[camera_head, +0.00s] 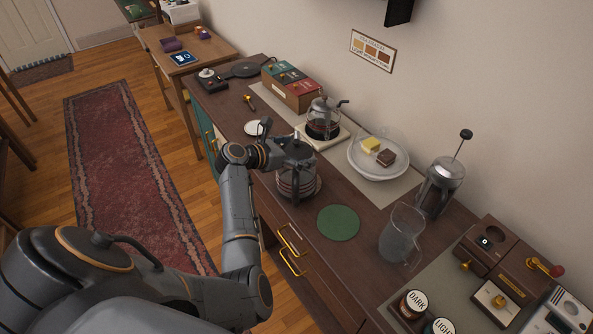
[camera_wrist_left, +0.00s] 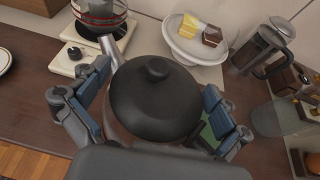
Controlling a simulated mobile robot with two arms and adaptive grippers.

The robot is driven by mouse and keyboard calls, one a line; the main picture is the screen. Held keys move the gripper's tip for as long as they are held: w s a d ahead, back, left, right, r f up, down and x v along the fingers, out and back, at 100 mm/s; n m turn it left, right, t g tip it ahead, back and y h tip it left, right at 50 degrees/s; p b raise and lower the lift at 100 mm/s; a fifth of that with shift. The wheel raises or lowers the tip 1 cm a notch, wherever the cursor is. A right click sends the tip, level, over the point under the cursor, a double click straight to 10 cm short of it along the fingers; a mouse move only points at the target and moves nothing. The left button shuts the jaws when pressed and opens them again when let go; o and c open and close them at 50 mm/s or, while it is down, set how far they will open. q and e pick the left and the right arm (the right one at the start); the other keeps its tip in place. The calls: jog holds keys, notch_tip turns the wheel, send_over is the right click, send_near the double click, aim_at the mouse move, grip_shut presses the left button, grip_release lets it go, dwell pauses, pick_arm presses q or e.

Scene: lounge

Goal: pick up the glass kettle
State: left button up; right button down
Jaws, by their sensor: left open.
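A glass kettle (camera_head: 291,188) with a dark handle and reddish bands stands near the counter's front edge. My left gripper (camera_head: 287,151) is over its top in the head view and hides part of it. In the left wrist view the kettle's round black lid (camera_wrist_left: 155,98) with a knob lies between the spread fingers, its spout pointing up and left. The fingers are open on both sides of it; whether they touch it I cannot tell. A second glass kettle (camera_head: 323,121), with dark liquid, stands on a white base farther back; its lower part shows in the wrist view (camera_wrist_left: 101,14).
A green round mat (camera_head: 338,222) lies right of the near kettle, with a glass pitcher (camera_head: 400,236) and a French press (camera_head: 439,187) beyond. A white cake plate (camera_head: 362,171) stands behind. A small white saucer (camera_head: 256,128) lies to the left. Drawer handles front the counter.

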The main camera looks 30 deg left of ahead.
pick_arm(q)
jog(key=shift+s, duration=0.1)
jog(key=c, duration=1.4)
jog(key=shift+r, duration=0.1)
jog(key=shift+c, duration=0.7)
